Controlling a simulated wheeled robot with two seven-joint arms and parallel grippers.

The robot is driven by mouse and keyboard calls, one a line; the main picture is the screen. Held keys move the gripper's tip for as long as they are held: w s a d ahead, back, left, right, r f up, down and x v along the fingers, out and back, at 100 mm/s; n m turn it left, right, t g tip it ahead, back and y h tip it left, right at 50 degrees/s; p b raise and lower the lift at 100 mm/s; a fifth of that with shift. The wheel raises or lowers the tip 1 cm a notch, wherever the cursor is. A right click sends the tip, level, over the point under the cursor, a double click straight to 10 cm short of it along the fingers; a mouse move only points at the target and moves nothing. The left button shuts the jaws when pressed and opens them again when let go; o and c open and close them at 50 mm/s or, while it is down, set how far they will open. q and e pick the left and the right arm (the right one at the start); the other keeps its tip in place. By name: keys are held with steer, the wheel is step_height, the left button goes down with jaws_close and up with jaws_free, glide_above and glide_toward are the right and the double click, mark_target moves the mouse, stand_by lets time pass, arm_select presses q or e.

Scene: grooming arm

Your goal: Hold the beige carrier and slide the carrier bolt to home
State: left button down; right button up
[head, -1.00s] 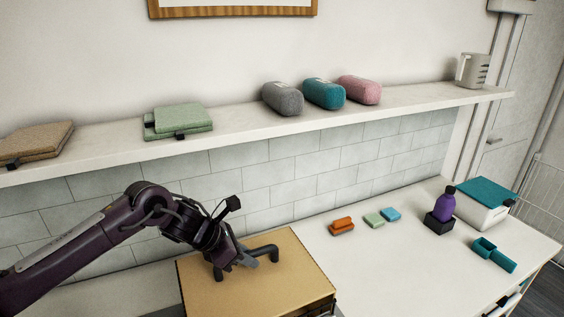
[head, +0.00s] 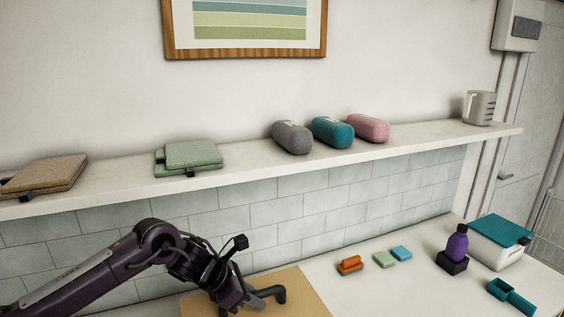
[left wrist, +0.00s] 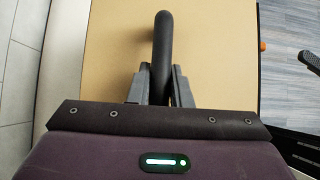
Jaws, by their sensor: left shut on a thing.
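The beige carrier (head: 304,301) is a flat-topped box at the bottom of the head view, its lower part cut off by the frame. Its black bar handle (head: 276,292) stands up from the top. My left gripper (head: 256,299) is at the handle. In the left wrist view, the gripper's fingers (left wrist: 158,88) are closed on either side of the handle (left wrist: 163,40), above the beige top (left wrist: 215,50). I cannot make out the carrier bolt in either view. My right gripper is not clearly seen.
Further right are a purple bottle (head: 457,243) in a black holder, a teal-lidded white box (head: 490,252) and teal pieces (head: 510,297). A shelf (head: 245,172) runs above.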

arm_select(q)
steer(key=c, duration=1.2)
jaws_free()
steer(key=shift+c, duration=0.2)
steer(key=v, duration=1.1)
steer(key=shift+a+r, duration=0.15)
steer(key=shift+r, duration=0.15)
step_height(320, 180, up, 8)
steer(key=p, duration=0.3)
steer(key=shift+s+a, duration=0.1)
